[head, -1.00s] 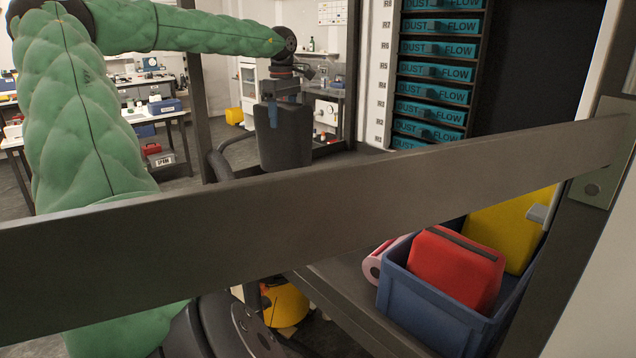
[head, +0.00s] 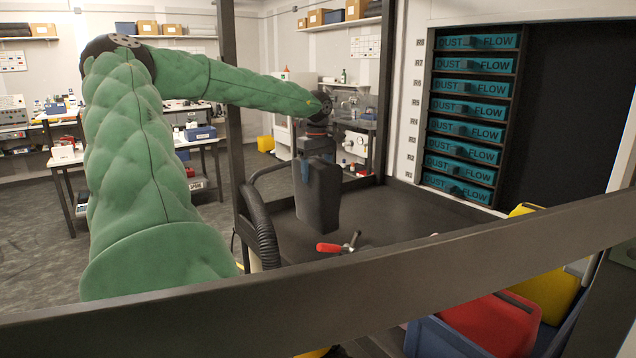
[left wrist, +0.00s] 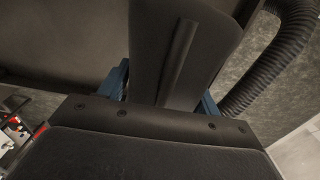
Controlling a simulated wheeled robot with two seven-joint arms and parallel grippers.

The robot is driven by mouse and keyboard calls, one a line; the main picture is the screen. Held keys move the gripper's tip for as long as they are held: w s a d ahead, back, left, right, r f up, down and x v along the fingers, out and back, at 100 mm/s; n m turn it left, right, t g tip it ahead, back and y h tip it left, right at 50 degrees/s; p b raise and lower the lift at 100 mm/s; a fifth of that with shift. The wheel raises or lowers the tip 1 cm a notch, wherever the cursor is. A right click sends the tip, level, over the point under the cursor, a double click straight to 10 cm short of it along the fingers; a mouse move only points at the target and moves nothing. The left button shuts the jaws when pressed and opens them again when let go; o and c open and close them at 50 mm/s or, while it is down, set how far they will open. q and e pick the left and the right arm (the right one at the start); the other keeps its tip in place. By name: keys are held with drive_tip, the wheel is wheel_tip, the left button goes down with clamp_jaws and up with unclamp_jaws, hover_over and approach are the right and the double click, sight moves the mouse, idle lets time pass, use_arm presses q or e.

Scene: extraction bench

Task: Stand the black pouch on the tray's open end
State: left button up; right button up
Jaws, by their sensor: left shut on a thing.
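The black pouch (head: 319,197) hangs upright below my left gripper (head: 312,170) in the head view, over the dark bench. My left gripper is shut on the pouch's upper part, with a blue finger showing against it. In the left wrist view the pouch (left wrist: 205,50) fills the space between the blue fingers (left wrist: 163,95). I cannot tell whether its bottom touches the bench. I cannot make out a tray with an open end in these frames. My right gripper is not in view.
A dark beam (head: 300,305) crosses the foreground. A red-handled tool (head: 330,247) lies on the bench near the pouch. A black hose (head: 262,228) runs at left. A blue crate (head: 425,338) holds a red pouch (head: 490,325) at lower right. Teal drawers (head: 467,113) stand behind.

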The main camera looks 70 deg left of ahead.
use_arm(q)
wheel_tip(320, 180, down, 4)
drive_tip(key=shift+r+p, duration=0.25)
drive_tip(key=shift+p, duration=0.15)
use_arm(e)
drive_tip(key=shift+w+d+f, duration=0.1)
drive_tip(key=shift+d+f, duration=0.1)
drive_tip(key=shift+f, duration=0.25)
use_arm(q)
drive_tip(key=o, duration=1.2)
drive_tip(key=shift+f, duration=0.15)
drive_tip(key=o, duration=0.4)
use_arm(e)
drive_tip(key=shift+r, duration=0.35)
